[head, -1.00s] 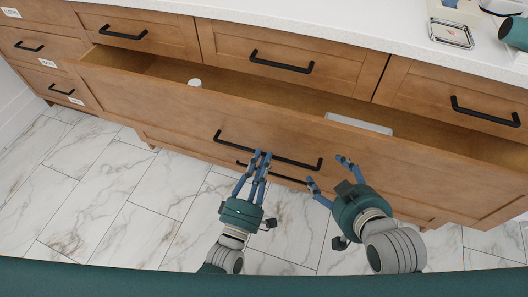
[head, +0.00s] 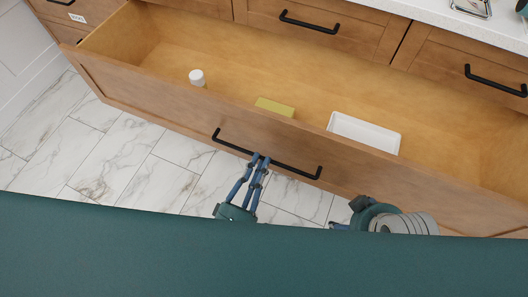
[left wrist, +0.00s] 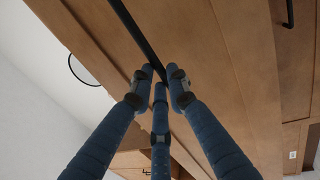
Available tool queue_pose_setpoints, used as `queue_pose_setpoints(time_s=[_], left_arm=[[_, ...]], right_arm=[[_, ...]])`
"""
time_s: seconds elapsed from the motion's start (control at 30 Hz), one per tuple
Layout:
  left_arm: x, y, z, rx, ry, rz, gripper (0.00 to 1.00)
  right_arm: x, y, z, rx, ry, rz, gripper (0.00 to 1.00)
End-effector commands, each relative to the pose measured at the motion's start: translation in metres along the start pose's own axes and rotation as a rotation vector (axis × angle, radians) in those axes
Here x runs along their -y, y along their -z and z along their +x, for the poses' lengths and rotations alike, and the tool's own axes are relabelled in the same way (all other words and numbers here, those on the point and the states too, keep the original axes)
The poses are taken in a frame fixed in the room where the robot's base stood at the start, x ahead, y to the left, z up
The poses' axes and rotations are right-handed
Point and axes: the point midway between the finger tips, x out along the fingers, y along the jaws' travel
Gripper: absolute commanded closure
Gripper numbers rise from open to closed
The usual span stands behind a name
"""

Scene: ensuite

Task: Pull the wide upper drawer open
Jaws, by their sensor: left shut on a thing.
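The wide upper drawer (head: 150,98) stands well open, with much of its inside showing in the head view. Its long black handle (head: 292,169) runs across the front and also shows in the left wrist view (left wrist: 131,25). My left gripper (head: 260,161) is shut on the handle left of its middle. In the left wrist view its blue fingers (left wrist: 160,84) close around the bar's near end. My right gripper (head: 342,227) is low at the right, below the drawer front and apart from the handle. Its fingers are mostly hidden by my own body.
Inside the drawer are a white-capped bottle (head: 197,77), a yellow-green block (head: 275,107) and a white tray (head: 364,132). Smaller closed drawers (head: 313,28) sit above under the white counter (head: 432,12). Marble-tiled floor (head: 120,150) is clear at the left.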

Motion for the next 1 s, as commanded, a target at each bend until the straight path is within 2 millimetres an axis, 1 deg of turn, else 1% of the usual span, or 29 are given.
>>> queue_pose_setpoints(time_s=[0.03, 0.1, 0.3, 0.73, 0.77, 0.83, 0.87, 1.0], left_arm=[[0.000, 0.000, -0.006, 0.001, 0.006, 0.000, 1.00], [-0.001, 0.000, -0.011, 0.001, 0.004, 0.000, 1.00], [-0.003, 0.000, -0.020, 0.001, 0.004, 0.000, 1.00], [-0.003, 0.000, -0.022, 0.001, 0.003, 0.000, 1.00], [-0.003, 0.000, -0.022, 0.001, 0.003, 0.000, 0.81], [-0.003, 0.000, -0.022, 0.001, 0.003, 0.000, 0.67], [-0.003, 0.000, -0.022, 0.001, 0.003, 0.000, 0.65], [-0.003, 0.000, -0.021, 0.001, 0.002, 0.000, 0.65]], right_arm=[[0.000, 0.001, -0.002, -0.001, 0.000, 0.000, 0.31], [0.000, 0.001, -0.003, -0.001, 0.000, 0.000, 0.31], [0.000, 0.002, -0.004, -0.002, 0.000, 0.000, 0.31], [0.000, 0.002, -0.004, -0.002, 0.000, -0.001, 0.31], [0.000, 0.002, -0.004, -0.002, 0.000, -0.001, 0.31], [0.000, 0.002, -0.004, -0.002, 0.000, -0.001, 0.31], [0.000, 0.002, -0.004, -0.002, 0.000, -0.001, 0.31], [0.000, 0.002, -0.004, -0.002, 0.000, -0.001, 0.31]])
